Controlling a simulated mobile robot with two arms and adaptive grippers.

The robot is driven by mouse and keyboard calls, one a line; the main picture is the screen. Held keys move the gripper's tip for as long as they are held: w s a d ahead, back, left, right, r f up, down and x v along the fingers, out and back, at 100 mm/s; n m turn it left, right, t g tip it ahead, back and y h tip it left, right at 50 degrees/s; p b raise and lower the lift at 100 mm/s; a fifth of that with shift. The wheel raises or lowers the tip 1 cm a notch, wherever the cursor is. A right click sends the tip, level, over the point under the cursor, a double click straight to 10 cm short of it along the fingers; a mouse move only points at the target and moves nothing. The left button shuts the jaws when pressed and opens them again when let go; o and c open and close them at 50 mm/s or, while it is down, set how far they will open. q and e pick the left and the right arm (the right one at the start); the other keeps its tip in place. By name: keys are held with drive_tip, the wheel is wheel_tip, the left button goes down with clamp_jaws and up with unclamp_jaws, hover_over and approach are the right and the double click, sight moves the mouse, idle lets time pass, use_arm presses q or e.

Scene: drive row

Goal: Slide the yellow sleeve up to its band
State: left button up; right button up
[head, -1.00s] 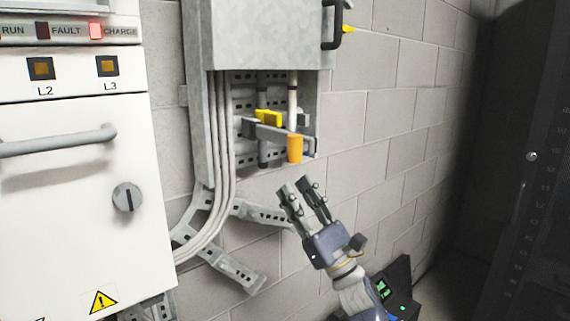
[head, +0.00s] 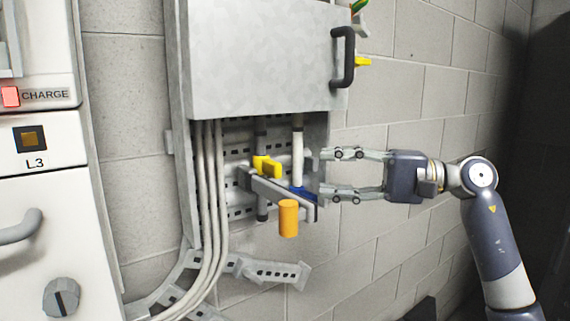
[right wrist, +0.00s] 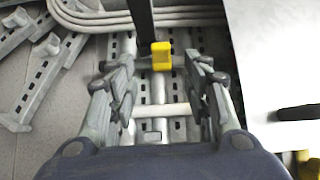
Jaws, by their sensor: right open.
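The yellow sleeve (head: 266,167) is a blocky piece on the left upright pipe inside the open lower part of the grey cabinet. Dark bands show on that pipe above (head: 261,130) and below it. In the right wrist view the yellow sleeve (right wrist: 161,56) lies ahead, roughly between the lines of the fingers. My right gripper (head: 322,173) is open, empty and level, at the cabinet's right edge, pointing left. It is right of the sleeve and apart from it. My left gripper is not in view.
A grey bar (head: 275,188) crosses in front of the pipes, near an orange cylinder (head: 288,218). A white pipe (head: 297,158) with a blue part (head: 303,194) stands between sleeve and gripper. The cabinet cover (head: 260,60) with its black handle (head: 348,57) hangs above.

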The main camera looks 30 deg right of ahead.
sight(281, 170)
drive_tip(key=p+x, duration=0.1)
drive_tip(key=x, duration=0.2)
drive_tip(key=p+x, duration=0.2)
drive_tip(key=x, duration=0.2)
drive_tip(key=shift+w+a+r, duration=0.15)
drive_tip(key=shift+a+r, duration=0.05)
drive_tip(key=shift+w+a+f+p, duration=0.15)
drive_tip(key=shift+w+a+p, duration=0.2)
drive_tip(key=shift+a, duration=0.15)
